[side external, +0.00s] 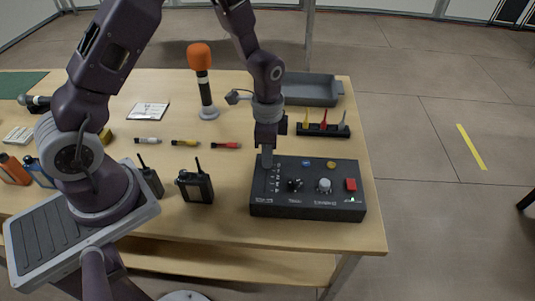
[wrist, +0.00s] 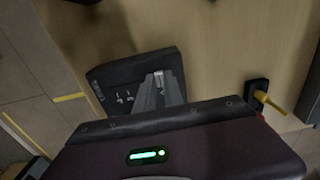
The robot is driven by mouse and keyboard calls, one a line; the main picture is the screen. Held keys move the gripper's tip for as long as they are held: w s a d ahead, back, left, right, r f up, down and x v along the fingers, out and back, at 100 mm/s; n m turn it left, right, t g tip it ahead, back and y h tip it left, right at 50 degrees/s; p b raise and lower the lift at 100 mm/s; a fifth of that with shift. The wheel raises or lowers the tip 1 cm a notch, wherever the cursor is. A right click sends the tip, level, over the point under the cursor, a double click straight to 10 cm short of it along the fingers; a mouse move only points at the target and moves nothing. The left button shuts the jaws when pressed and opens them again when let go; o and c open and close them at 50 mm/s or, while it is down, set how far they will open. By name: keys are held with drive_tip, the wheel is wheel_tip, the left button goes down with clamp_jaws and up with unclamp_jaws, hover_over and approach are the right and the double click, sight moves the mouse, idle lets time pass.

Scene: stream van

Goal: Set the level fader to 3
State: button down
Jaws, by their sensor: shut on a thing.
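The black control box (side external: 310,206) stands on the wooden table near its front right. The level fader's slot and printed scale (side external: 276,180) run along the left part of its top. The scale's digits are too small to read surely. My gripper (side external: 267,161) points down at the far end of the slot and is shut on the fader's knob, which is mostly hidden there. In the wrist view, my gripper (wrist: 158,92) reaches down to the box (wrist: 115,78), with a small light piece, likely the knob, between the fingertips.
The box also carries a blue button (side external: 306,163), a yellow button (side external: 331,164), a black switch (side external: 294,185), a grey dial (side external: 324,185) and a red button (side external: 351,185). A rack (side external: 322,130) and grey tray (side external: 312,91) stand behind. An orange microphone (side external: 200,57) stands left.

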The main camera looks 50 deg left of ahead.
sight(266, 183)
idle(0.3)
drive_tip(key=s+d, duration=0.4)
drive_tip(key=shift+s+d, duration=0.1)
drive_tip(key=shift+d, duration=0.05)
drive_tip(key=c, duration=1.4)
unclamp_jaws()
drive_tip(key=shift+c, duration=0.2)
wheel_tip(266, 183, up, 6)
drive_tip(key=shift+r, duration=0.6)
